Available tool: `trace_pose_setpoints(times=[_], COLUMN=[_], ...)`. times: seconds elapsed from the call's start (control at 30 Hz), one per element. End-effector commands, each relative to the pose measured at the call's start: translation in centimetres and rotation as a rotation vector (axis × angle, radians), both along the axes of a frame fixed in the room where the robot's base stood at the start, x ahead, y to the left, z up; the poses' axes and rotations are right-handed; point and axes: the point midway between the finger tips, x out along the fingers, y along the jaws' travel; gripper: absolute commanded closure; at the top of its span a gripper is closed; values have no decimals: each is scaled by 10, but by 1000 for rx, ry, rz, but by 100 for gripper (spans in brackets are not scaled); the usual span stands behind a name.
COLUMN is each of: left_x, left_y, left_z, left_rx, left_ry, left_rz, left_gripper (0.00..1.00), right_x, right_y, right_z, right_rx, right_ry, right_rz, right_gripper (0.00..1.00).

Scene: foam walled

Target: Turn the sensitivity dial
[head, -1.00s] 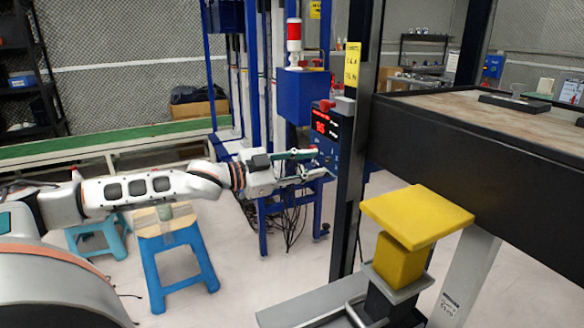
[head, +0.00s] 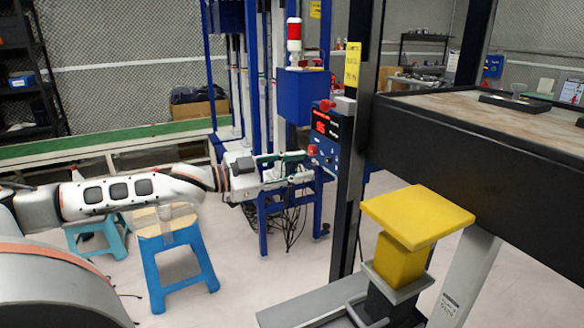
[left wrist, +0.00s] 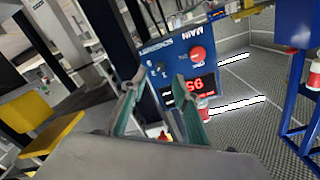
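A blue control panel (head: 326,137) with a red lit display is on the blue frame beside the dark post. It shows upside down in the left wrist view (left wrist: 157,52), with the word MAIN, a red round button (left wrist: 197,54) and small dark controls (left wrist: 155,70) near its edge. I cannot read which of these is the sensitivity dial. My left gripper (head: 308,166) is open and empty, just left of the panel's lower part. In the left wrist view its two fingers (left wrist: 160,80) stand apart, with the small controls between and beyond the tips. My right gripper is not in view.
The dark post (head: 349,190) stands close right of the panel. A blue box with a red-and-white signal light (head: 294,42) is above it. A yellow block (head: 417,215) and a dark-edged table (head: 450,145) are at right. A blue stool (head: 178,258) stands below my left arm.

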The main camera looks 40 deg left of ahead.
Motion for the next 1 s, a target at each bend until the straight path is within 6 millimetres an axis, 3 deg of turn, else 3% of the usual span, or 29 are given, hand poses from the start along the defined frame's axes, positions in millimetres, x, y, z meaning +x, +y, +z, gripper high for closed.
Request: trace_pose_setpoints(times=[0.4, 1.0], left_x=[-12, -13], left_y=[5, 5], left_z=[0, 1], left_rx=[3, 3], left_ry=[2, 0], left_rz=[-1, 0], left_gripper=[70, 70], right_x=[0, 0], right_y=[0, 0], right_z=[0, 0], right_rx=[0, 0], right_ry=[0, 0], right_rz=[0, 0], right_gripper=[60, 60])
